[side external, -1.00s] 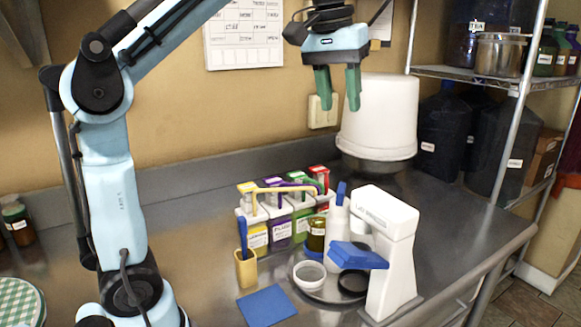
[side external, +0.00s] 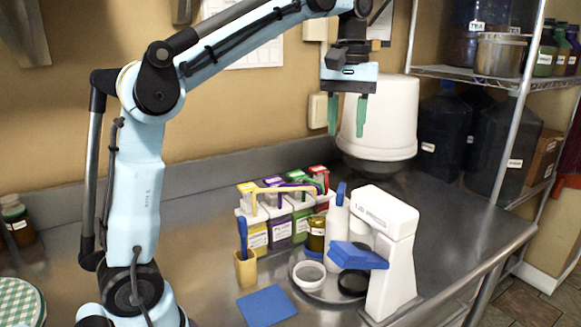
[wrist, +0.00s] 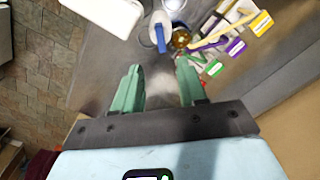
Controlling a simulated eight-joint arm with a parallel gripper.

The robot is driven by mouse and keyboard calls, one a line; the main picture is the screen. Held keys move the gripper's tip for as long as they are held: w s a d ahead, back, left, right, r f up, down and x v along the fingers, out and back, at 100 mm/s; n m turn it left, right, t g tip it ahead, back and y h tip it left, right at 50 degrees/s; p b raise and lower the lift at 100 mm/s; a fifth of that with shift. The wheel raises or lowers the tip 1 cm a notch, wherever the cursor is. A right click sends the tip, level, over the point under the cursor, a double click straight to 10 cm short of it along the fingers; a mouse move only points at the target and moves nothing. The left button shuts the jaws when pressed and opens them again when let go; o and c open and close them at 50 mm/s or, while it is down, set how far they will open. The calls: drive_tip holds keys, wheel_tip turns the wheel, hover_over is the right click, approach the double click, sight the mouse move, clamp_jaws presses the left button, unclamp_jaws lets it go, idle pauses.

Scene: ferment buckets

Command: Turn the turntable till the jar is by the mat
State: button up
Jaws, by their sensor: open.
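The turntable (side external: 328,295) is a low grey disc on the counter, partly hidden by what stands on and before it. An amber jar (side external: 316,236) with a pale label is at its back left, away from the mat; I cannot tell whether it stands on the disc. The jar also shows in the wrist view (wrist: 181,38). The blue mat (side external: 268,306) lies flat at the front left of the turntable. My gripper (side external: 346,132) is open and empty, high above the counter behind the turntable. Its green fingers point down, also in the wrist view (wrist: 158,72).
A white cup (side external: 309,276), black ring (side external: 353,283) and white bottle (side external: 337,238) crowd the turntable. A white press (side external: 390,255) with a blue paddle (side external: 358,256) stands at right. Labelled boxes (side external: 279,229) stand behind, a yellow holder (side external: 246,270) at left, a white bucket (side external: 378,120) at back.

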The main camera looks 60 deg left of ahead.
sight(341, 189)
drive_tip(key=shift+f, duration=6.75)
clamp_jaws()
